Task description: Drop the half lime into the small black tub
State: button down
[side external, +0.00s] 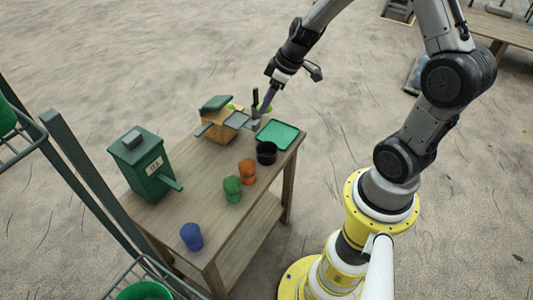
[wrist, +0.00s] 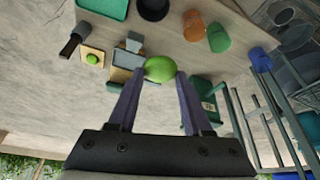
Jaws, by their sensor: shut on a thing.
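My gripper (wrist: 162,76) is shut on the half lime (wrist: 160,69), which shows as a rounded bright green shape between the purple fingertips in the wrist view. In the side view my gripper (side external: 266,104) is over the far end of the table, with a bit of green at its tips. The small black tub (side external: 266,153) stands upright on the table, nearer the camera than the gripper and apart from it. In the wrist view the black tub (wrist: 153,8) is at the top edge, partly cut off.
A green tray (side external: 277,133) lies beside the black tub. Orange (side external: 247,171), green (side external: 232,189) and blue (side external: 191,237) tubs stand along the table. A green box (side external: 142,165) and a wooden box with a lid (side external: 217,122) stand farther left. Another green piece (wrist: 92,59) lies on a small board.

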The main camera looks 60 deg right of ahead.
jog(key=shift+w+d, duration=0.15)
jog(key=shift+w, duration=0.3)
jog(key=d+f, duration=0.3)
jog(key=f, duration=1)
jog(key=shift+s+d+f, duration=0.15)
jog(key=shift+d+f, duration=0.2)
jog(key=shift+d, duration=0.05)
jog(key=shift+c, duration=1.2)
grip_release()
